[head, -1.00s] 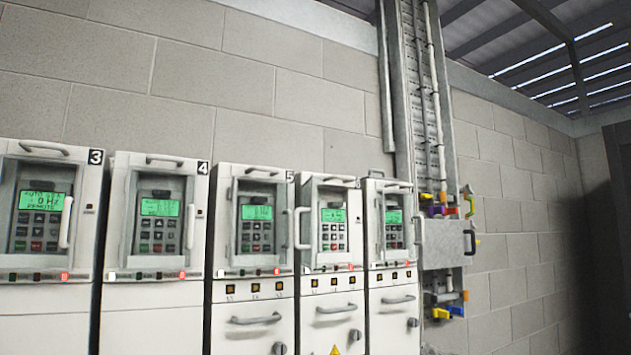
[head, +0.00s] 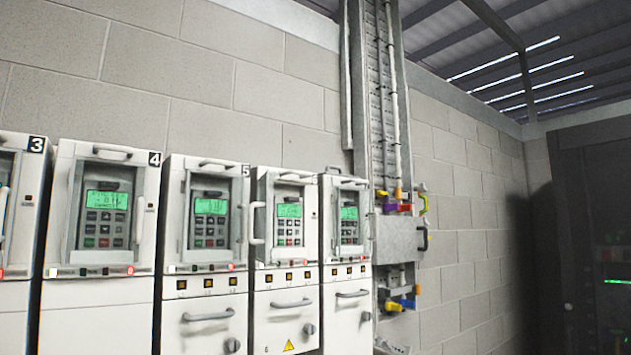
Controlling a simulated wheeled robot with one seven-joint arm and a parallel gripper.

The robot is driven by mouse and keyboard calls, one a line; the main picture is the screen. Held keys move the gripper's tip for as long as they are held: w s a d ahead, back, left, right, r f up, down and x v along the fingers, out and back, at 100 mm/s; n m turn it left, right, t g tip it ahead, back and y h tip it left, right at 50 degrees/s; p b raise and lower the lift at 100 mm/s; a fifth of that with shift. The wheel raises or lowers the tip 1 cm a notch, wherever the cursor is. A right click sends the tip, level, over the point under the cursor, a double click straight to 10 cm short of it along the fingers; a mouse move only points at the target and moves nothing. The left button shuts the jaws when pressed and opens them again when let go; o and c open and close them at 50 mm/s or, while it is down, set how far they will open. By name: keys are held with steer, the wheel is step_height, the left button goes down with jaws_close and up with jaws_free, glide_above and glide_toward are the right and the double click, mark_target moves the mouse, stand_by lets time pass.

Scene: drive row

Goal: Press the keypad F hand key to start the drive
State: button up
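A row of white drive cabinets stands along the block wall, each with a keypad and green screen. The drive marked 4 has its keypad (head: 105,216) at the left. The drive marked 5 has its keypad (head: 209,218) to the right of it. Two more keypads, one on the drive marked 6 (head: 289,220) and one on the last drive (head: 348,223), follow to the right. The drive marked 3 (head: 17,215) is cut by the left edge. Key labels are too small to read, so I cannot tell which keypad is F. My gripper is not in view.
A cable tray (head: 377,100) runs up the wall beyond the last drive. A grey box (head: 400,237) with coloured lockout pieces sits below it. A dark cabinet (head: 590,190) stands at the far right. Door handles stick out from the drives.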

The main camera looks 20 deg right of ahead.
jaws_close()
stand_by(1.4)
